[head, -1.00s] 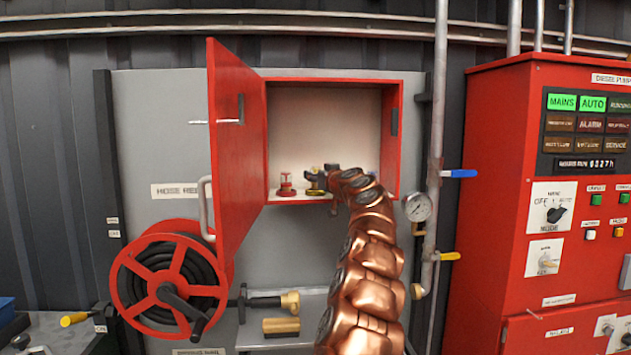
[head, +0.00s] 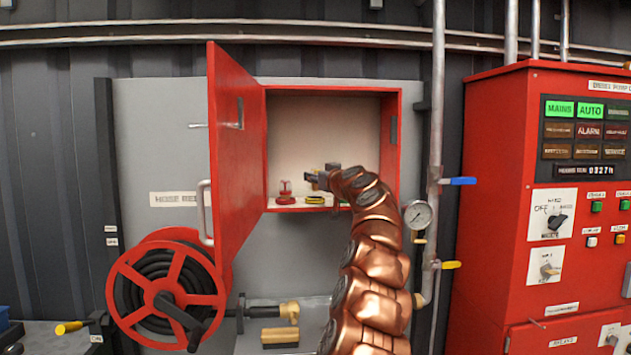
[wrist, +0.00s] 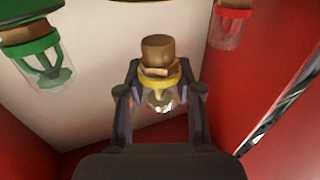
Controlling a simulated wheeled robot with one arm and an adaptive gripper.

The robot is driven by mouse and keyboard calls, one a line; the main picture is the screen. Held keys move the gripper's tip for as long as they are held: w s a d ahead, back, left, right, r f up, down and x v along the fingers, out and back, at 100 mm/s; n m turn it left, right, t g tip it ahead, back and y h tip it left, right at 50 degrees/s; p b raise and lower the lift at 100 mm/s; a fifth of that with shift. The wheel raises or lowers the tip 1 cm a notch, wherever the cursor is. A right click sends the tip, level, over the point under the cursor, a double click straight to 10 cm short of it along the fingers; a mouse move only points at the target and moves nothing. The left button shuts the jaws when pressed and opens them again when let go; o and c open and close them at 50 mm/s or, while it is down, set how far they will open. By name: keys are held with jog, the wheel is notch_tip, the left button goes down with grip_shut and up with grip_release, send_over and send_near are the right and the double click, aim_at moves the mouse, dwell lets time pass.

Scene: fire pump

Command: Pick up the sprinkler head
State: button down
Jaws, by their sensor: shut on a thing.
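My gripper (wrist: 159,88) is shut on a sprinkler head (wrist: 157,50) with a brass-coloured end, a yellow collar and a clear part between the fingers. In the head view my gripper (head: 318,179) is inside the open red cabinet, a little above its shelf; the held head is mostly hidden there. A red sprinkler head (head: 286,193) stands on the shelf to the left, and it also shows in the wrist view (wrist: 231,22). A green sprinkler head (wrist: 45,55) shows at the wrist view's left edge.
The open cabinet door (head: 236,150) stands out on the left. The cabinet's right wall (head: 391,150) is close to my arm. A gauge (head: 417,214) and pipe are to the right.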

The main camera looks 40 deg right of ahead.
jog(key=s+a+r+b, duration=0.1)
jog(key=s+a+b, duration=0.4)
jog(key=s, duration=0.6)
jog(key=a, duration=0.2)
jog(key=shift+s+a+r, duration=0.15)
jog(key=shift+a, duration=0.15)
